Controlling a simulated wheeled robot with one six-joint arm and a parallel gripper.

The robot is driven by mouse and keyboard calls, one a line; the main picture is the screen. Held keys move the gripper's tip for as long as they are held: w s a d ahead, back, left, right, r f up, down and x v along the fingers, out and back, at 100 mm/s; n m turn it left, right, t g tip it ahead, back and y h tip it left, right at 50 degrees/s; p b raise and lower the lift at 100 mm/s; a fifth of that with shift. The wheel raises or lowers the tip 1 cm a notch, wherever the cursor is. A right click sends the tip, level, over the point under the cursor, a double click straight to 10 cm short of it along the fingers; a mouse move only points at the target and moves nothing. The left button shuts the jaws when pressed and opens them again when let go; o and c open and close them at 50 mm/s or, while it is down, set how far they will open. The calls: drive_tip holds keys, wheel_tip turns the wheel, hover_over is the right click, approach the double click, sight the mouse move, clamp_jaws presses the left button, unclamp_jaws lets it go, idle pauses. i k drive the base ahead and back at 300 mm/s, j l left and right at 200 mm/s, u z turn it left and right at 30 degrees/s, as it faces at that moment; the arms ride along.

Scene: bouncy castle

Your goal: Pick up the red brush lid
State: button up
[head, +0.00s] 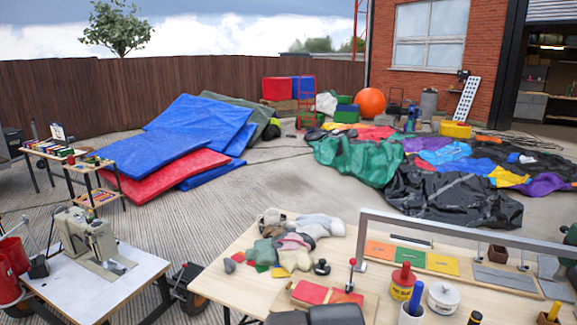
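A red lid with an upright red knob (404,274) sits on a yellow pot (400,293) on the wooden workbench at the lower right. It looks like the red brush lid, but it is too small to be sure. Just right of it stands a white tin (443,299) with a pale top. My gripper's fingers do not show. Dark rounded shapes at the bottom edge may be part of my arm, left of the pots.
The workbench (237,281) also bears a pile of fabric scraps (290,245), a red-knobbed lever (351,275), and a grey metal frame (460,228) behind the pots. A sewing-machine table (130,283) stands left. Folded tarpaulins (184,130) lie beyond, with open paving between.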

sight(403, 276)
drive_tip(key=k+l+z, duration=0.1)
drive_tip(key=i+j+z, duration=0.1)
drive_tip(key=i+z, duration=0.15)
drive_tip(key=i, duration=0.85)
